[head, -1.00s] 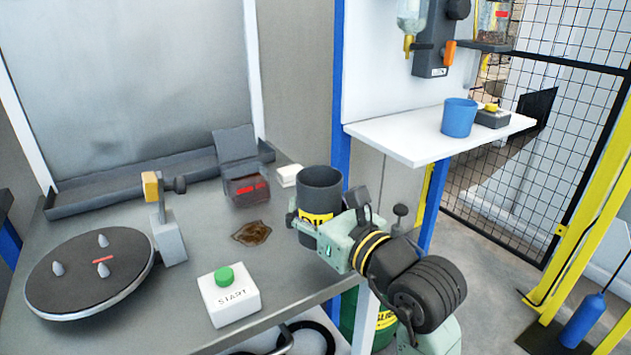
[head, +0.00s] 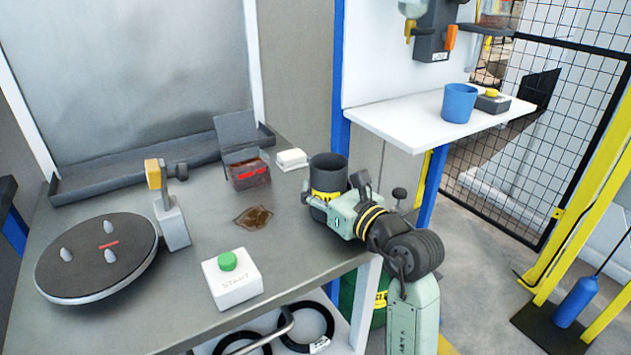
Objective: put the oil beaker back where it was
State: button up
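The oil beaker (head: 327,171) is a dark grey cup with a yellow label band, upright at the right edge of the grey worktable (head: 200,268). My gripper (head: 328,205) is around its lower part from the right, and the beaker looks held between the fingers. The fingertips are partly hidden behind the beaker and gripper body. I cannot tell whether the beaker's base touches the table. A brown oil patch (head: 254,217) lies on the table to the left of the beaker.
A START button box (head: 231,280), a turntable with pegs (head: 95,258), an open dark box (head: 246,170) and a white block (head: 291,159) stand on the table. A white shelf (head: 400,124) with a blue cup (head: 459,103) is at the right.

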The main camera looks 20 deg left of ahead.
jog(key=shift+f, duration=0.1)
jog(key=shift+f, duration=0.15)
jog(key=o, duration=1.7)
jog(key=shift+c, duration=0.2)
jog(key=shift+r, duration=0.3)
jog(key=shift+s+d+f, duration=0.1)
jog(key=shift+s+d, duration=0.05)
jog(key=shift+d, duration=0.2)
jog(key=b+v, duration=0.3)
jog(key=v, duration=0.8)
jog(key=shift+s+d, duration=0.1)
jog(key=shift+s, duration=0.1)
